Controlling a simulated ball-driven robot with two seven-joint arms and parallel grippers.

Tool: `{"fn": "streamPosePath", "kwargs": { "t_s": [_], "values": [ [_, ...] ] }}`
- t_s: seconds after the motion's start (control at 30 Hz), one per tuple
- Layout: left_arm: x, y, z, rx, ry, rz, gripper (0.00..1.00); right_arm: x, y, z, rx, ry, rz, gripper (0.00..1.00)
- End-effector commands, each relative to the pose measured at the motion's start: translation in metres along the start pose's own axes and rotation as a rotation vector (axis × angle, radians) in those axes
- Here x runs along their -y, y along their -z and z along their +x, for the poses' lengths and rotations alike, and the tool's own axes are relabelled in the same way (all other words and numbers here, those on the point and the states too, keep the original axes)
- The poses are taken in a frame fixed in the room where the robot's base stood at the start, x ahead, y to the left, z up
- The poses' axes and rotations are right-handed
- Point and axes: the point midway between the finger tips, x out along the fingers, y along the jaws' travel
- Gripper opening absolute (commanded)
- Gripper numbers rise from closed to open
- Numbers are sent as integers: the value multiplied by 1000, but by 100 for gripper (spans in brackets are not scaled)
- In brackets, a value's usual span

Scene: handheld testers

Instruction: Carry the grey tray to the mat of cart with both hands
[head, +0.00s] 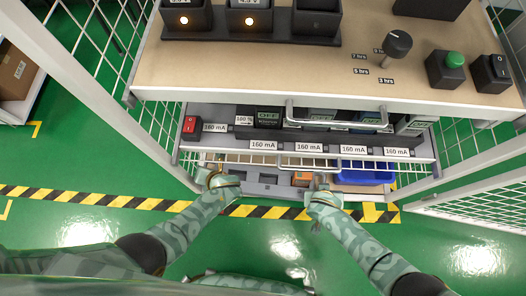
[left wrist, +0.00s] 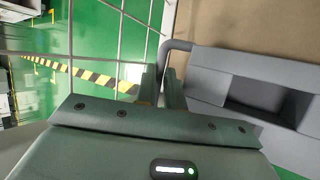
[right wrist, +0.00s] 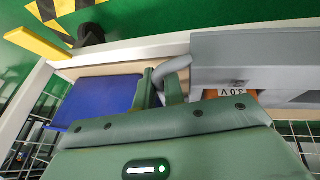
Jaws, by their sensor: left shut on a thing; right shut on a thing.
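The grey tray (head: 268,190) sits at the low shelf of the rack in front of me, partly hidden under the upper shelves. It holds an orange device (head: 302,178), which shows a "3.0 V" label in the right wrist view (right wrist: 238,91). My left gripper (head: 212,178) is shut on the tray's left handle, seen in the left wrist view (left wrist: 163,82). My right gripper (head: 320,187) is shut on its right handle, seen in the right wrist view (right wrist: 161,84). I cannot make out the cart's mat for certain.
A blue bin (head: 367,173) stands just right of the tray on the same shelf. Shelves with labelled slots and a tan worktop (head: 300,68) overhang the tray. White mesh panels flank it. A brown box (head: 14,75) is at far left. The green floor nearer me is clear.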

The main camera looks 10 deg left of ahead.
Motion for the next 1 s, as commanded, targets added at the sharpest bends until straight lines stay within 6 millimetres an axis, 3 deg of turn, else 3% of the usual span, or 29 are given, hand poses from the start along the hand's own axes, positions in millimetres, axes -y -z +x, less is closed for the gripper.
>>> {"fn": "streamPosePath", "kwargs": {
  "t_s": [0.4,1.0],
  "values": [
    [-18,-23,-21,30,-6,-19,0,-8,25,-25,-36,-5,2,0],
    [-16,-21,-19,28,-5,-18,0,-7,22,-22,-32,-5,1,0]
  ]
}}
